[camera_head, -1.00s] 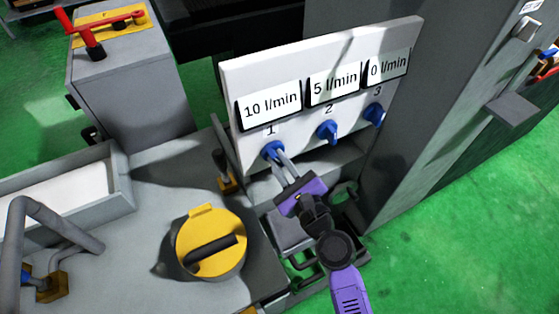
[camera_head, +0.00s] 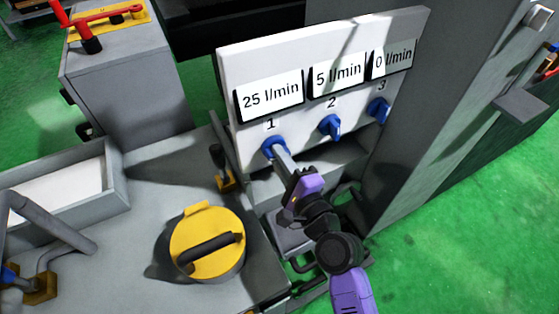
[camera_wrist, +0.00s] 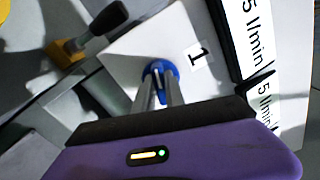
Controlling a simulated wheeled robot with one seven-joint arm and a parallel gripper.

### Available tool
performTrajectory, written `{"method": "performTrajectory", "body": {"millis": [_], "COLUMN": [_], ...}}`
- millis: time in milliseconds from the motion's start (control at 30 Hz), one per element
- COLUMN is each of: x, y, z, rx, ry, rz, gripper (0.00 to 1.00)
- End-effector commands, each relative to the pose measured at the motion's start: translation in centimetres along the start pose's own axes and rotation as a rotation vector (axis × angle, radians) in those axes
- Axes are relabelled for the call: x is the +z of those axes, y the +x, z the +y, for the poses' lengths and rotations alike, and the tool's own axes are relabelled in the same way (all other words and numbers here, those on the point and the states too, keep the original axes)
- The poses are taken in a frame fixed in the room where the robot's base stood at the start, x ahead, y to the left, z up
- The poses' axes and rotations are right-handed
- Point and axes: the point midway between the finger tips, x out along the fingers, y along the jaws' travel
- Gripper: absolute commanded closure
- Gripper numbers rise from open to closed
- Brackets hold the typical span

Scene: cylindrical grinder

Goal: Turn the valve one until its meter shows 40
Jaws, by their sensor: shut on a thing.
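The white panel (camera_head: 233,66) carries three blue valves under three meters. Valve one (camera_head: 272,147) is at the left, below the numeral 1, and its meter (camera_head: 270,97) reads 25 l/min. My gripper (camera_head: 277,152) is shut on the blue knob of valve one. In the wrist view the two fingers (camera_wrist: 160,85) reach up to the knob (camera_wrist: 157,70) and cover part of it. Valve two (camera_head: 330,126) has a meter (camera_head: 338,76) at 5 l/min. Valve three (camera_head: 378,109) has a meter (camera_head: 393,57) at 0 l/min.
A yellow round cap (camera_head: 207,242) with a dark handle sits on the grey machine bed left of my arm. A black-knobbed lever (camera_head: 220,165) on a yellow base stands close left of the panel. A grey column (camera_head: 410,120) rises on the right.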

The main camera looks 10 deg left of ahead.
Motion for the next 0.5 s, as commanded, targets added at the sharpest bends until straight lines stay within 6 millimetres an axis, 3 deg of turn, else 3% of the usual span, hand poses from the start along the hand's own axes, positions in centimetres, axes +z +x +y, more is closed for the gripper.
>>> {"method": "performTrajectory", "body": {"millis": [500], "x": [-0.18], "y": [-0.03], "z": [0.69], "rx": [0.001], "ry": [-0.487], "rz": [0.0], "gripper": [1.0]}}
